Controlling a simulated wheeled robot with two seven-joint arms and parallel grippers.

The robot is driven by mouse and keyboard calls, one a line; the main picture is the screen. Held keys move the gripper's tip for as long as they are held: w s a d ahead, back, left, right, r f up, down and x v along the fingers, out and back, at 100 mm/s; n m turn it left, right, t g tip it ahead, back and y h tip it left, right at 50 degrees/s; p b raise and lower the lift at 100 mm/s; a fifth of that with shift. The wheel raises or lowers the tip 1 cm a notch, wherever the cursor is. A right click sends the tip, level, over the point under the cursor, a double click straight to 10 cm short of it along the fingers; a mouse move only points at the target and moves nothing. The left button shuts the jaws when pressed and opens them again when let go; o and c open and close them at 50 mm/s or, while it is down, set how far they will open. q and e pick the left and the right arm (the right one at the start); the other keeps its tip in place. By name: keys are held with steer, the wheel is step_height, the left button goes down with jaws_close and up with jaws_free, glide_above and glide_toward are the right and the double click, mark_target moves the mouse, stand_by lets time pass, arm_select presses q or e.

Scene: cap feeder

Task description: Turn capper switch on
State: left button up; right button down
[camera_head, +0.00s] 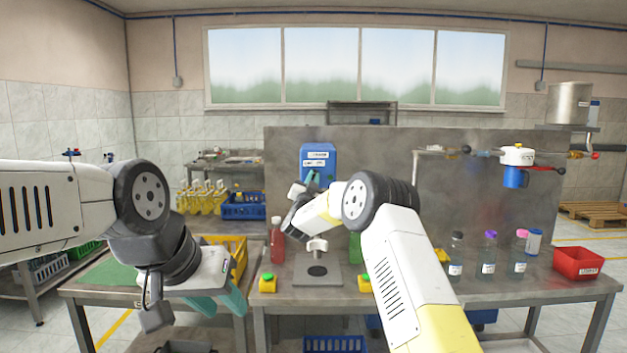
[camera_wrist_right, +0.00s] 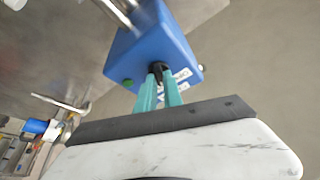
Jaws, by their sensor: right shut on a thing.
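The capper is a blue box (camera_head: 318,153) with white labels, mounted on the grey back panel. It also shows in the right wrist view (camera_wrist_right: 141,57), with a green round button or lamp (camera_wrist_right: 127,84) on its face. A black switch knob (camera_wrist_right: 155,69) stands out from that face. My right gripper (camera_head: 311,179) is at the box's lower front. In the right wrist view its teal fingers (camera_wrist_right: 160,82) are shut on the black knob. My left gripper (camera_head: 222,304) hangs at the lower left, its teal fingers apart and empty, away from the capper.
Below the capper is a metal plate (camera_head: 331,278) with a pale nozzle (camera_head: 317,245) and yellow-green buttons (camera_head: 268,283) beside it. A red bottle (camera_head: 277,242) stands left. Several small bottles (camera_head: 488,255) and a red bin (camera_head: 578,264) stand right.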

steer(key=shift+m+h, duration=0.4)
steer(key=shift+m, duration=0.4)
steer(key=c, duration=1.5)
jaws_free()
steer(key=v, duration=0.7)
steer(key=shift+s+a+f, duration=0.1)
steer(key=shift+s, duration=0.3)
